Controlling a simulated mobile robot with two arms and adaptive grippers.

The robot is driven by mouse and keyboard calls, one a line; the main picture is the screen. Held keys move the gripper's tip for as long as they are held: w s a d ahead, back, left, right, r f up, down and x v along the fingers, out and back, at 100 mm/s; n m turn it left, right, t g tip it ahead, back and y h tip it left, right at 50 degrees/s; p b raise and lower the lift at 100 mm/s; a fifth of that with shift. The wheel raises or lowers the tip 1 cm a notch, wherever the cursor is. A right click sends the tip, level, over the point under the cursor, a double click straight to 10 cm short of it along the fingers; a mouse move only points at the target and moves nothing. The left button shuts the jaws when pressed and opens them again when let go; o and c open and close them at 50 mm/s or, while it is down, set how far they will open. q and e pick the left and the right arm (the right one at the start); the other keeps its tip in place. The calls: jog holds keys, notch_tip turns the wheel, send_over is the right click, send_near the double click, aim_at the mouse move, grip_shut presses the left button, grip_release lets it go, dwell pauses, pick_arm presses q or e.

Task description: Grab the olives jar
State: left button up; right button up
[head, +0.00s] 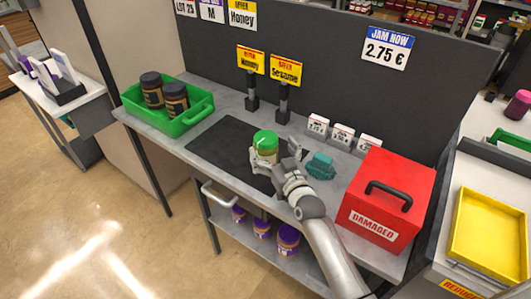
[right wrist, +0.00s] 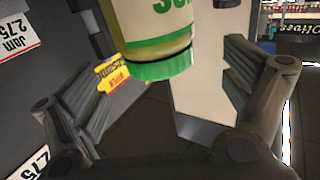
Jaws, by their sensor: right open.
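The olives jar (head: 266,143), with a green lid and a pale label, stands upright on the dark mat (head: 222,142) at the middle of the counter. My right gripper (head: 277,158) is open at the jar, with one finger in front of it and the other at its right side. In the right wrist view the jar (right wrist: 155,35) lies between the two spread fingers (right wrist: 165,85), with a visible gap on both sides. My left gripper is not in view.
A green crate (head: 196,118) with two dark jars stands at the left. A red "DAMAGED" box (head: 382,178) and a teal object (head: 320,165) are on the right. Sign stands (head: 283,102) and small price cards (head: 343,134) line the back. Purple-lidded jars (head: 288,238) sit below.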

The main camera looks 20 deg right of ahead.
aim_at(261, 132)
jog(key=shift+w, duration=0.35)
jog(key=w+p, duration=0.1)
jog(key=w, duration=0.2)
jog(key=shift+w+a, duration=0.15)
jog(key=shift+w, duration=0.45)
jog(key=shift+c, duration=0.4)
jog(key=c, duration=1.7)
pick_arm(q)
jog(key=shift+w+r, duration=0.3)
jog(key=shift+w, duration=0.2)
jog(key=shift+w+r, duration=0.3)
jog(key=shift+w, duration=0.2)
pick_arm(e)
jog(key=shift+w, duration=0.1)
jog(key=shift+c, duration=0.8)
jog(key=shift+r, duration=0.2)
